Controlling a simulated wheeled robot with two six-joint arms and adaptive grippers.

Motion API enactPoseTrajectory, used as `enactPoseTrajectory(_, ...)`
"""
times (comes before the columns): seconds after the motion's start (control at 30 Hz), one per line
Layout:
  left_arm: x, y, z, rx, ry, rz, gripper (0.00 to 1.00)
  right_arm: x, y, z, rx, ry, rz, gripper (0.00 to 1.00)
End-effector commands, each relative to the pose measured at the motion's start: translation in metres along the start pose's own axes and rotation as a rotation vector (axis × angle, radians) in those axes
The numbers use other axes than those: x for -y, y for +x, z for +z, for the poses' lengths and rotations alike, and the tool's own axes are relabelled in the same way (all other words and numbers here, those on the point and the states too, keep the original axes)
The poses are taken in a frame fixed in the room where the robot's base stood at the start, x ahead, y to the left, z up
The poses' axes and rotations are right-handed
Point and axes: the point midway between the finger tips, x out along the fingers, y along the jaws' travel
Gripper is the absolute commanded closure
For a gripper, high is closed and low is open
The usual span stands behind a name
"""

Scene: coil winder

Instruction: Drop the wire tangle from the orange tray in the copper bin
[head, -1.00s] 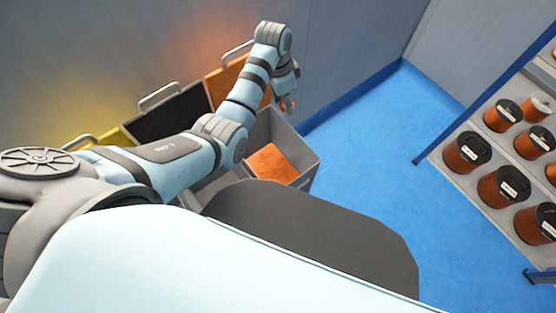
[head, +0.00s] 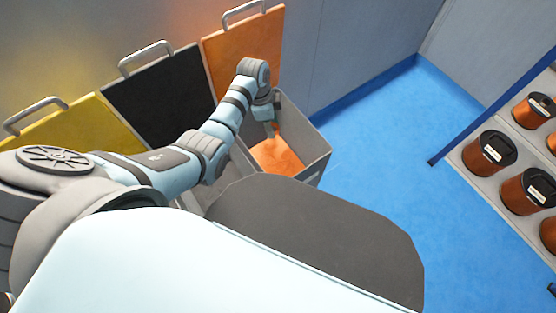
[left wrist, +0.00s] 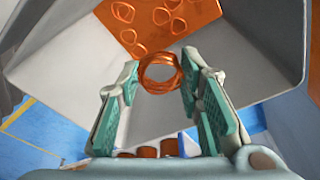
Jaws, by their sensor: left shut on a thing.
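The copper bin (head: 314,144) is a grey box with an orange floor and a raised orange lid behind it. My left gripper (head: 272,132) points down at the bin's mouth, over the orange floor. In the left wrist view my left gripper (left wrist: 160,76) is shut on the wire tangle (left wrist: 160,72), a copper-coloured ring of loops between the fingertips. That view also shows the bin's grey wall (left wrist: 235,40) and orange floor, with several printed or lying loops. The tangle is hard to make out in the head view. The orange tray and my right gripper are out of view.
Black (head: 160,95) and yellow (head: 62,140) raised lids stand left of the orange lid (head: 245,55), along the wall. A shelf with copper wire spools (head: 490,153) stands at the right. The blue floor (head: 375,150) between is clear.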

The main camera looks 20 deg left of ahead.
Motion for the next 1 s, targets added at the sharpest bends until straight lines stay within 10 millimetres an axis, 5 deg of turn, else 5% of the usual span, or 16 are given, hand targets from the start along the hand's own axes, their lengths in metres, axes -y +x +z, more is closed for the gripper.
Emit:
enactPoseTrajectory(0.1, 0.000, -0.002, -0.001, 0.000, 0.000, -0.001, 0.85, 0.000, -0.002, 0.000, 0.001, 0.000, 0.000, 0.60)
enactPoseTrajectory(0.13, 0.000, -0.003, -0.001, 0.000, 0.000, -0.001, 0.65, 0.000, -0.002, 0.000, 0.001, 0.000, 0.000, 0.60)
enactPoseTrajectory(0.27, 0.000, -0.003, -0.001, 0.000, 0.000, -0.001, 0.45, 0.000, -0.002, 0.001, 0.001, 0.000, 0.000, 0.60)
enactPoseTrajectory(0.67, 0.001, -0.011, -0.001, -0.001, 0.000, -0.002, 0.44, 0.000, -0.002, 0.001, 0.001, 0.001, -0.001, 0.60)
enactPoseTrajectory(1.0, 0.002, -0.097, -0.001, 0.000, 0.001, -0.006, 0.44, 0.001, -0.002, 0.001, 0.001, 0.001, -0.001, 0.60)
